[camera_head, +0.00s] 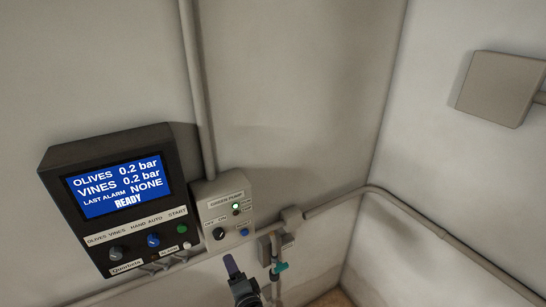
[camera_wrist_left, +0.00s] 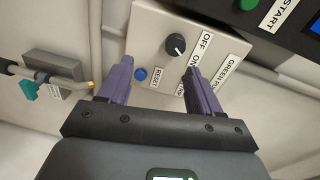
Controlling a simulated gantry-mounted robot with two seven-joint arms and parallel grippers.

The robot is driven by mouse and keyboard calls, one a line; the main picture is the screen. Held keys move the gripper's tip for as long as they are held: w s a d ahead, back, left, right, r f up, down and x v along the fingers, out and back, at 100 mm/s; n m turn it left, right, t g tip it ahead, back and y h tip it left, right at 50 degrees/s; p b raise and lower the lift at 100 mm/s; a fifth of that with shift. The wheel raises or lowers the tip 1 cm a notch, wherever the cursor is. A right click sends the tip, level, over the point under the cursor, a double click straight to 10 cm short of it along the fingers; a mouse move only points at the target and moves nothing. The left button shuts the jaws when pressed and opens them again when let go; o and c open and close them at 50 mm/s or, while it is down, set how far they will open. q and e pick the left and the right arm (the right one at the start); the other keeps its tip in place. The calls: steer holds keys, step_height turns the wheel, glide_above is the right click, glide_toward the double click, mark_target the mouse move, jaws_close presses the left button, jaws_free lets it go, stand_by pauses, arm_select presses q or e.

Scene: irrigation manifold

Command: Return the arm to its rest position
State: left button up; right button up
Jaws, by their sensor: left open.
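My left gripper (camera_head: 232,266) shows at the bottom middle of the head view, below the pump switch box (camera_head: 221,214). In the left wrist view its two purple fingers (camera_wrist_left: 157,78) are spread apart with nothing between them. The pump switch box (camera_wrist_left: 190,45) lies beyond the fingers there, with a black OFF/ON knob (camera_wrist_left: 175,44) and a blue reset button (camera_wrist_left: 140,74). I cannot tell how far the fingertips are from the box. My right gripper is in neither view.
A dark control panel (camera_head: 52,172) on the left wall has a lit screen (camera_head: 117,187) reading READY. A teal-handled valve (camera_head: 279,268) is right of my gripper. A pipe (camera_head: 440,232) runs along the right wall, below a grey box (camera_head: 500,88).

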arm_select(q)
steer(key=s+a+f+n+g+h, duration=0.1)
steer(key=s+f+n+g+h, duration=0.3)
steer(key=s+f+h, duration=0.45)
steer(key=s+a+n+g, duration=0.2)
steer(key=s+g, duration=0.1)
steer(key=s, duration=1)
steer(key=s+a+r+n+g, duration=0.1)
steer(key=s+a+n+g, duration=0.1)
steer(key=s, duration=1.1)
steer(key=shift+s+a+r+g+h, duration=0.15)
steer(key=shift+s+a+g+h, duration=0.25)
steer(key=shift+g, duration=0.4)
steer(key=shift+w, duration=0.1)
